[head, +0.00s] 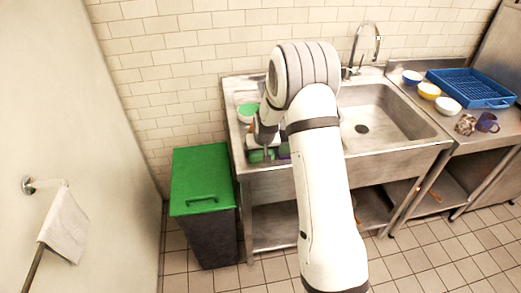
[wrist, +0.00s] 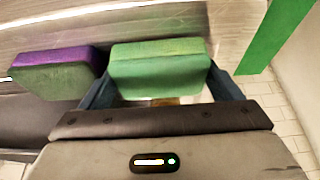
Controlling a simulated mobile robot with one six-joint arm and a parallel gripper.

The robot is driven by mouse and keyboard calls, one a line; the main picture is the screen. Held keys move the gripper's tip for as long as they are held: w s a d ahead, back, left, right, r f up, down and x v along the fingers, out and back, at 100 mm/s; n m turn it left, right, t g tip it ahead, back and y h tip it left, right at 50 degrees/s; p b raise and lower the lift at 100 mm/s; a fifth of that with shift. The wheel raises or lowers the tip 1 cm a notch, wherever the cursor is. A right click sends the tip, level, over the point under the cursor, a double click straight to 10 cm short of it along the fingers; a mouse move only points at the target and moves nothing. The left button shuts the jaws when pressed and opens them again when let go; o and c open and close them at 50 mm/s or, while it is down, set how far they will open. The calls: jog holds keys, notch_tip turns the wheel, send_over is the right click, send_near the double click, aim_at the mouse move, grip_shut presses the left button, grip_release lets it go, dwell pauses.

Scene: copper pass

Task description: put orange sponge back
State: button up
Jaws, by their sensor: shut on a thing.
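No clearly orange sponge shows in either view. My gripper (wrist: 160,72) is shut on a green sponge (wrist: 158,70), with one finger at each side of it. In the head view my gripper (head: 267,152) is at the left front of the sink counter, and part of the green sponge (head: 256,156) shows below it. A purple and green sponge (wrist: 62,70) lies just left of the held one in the wrist view, apart from it. A small yellowish patch shows under the held sponge; I cannot tell what it is. I cannot tell whether the held sponge touches the counter.
A bin with a green lid (head: 200,178) stands left of the steel sink counter (head: 400,157). A green bowl (head: 248,109) is at the counter's left. Several bowls, mugs and a blue rack (head: 470,88) are at the right. My arm hides part of the sink.

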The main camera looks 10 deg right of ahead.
jog(key=shift+f, duration=0.25)
jog(key=o, duration=0.7)
jog(key=shift+o, duration=0.2)
jog(key=shift+r, duration=0.1)
jog(key=shift+r, duration=0.2)
jog(key=b+v, duration=0.3)
jog(key=v, duration=0.9)
jog(key=s+r, duration=1)
jog(key=s, duration=0.5)
jog(key=s+r+g, duration=0.1)
jog(key=s, duration=1.7)
jog(key=shift+s+r, duration=0.2)
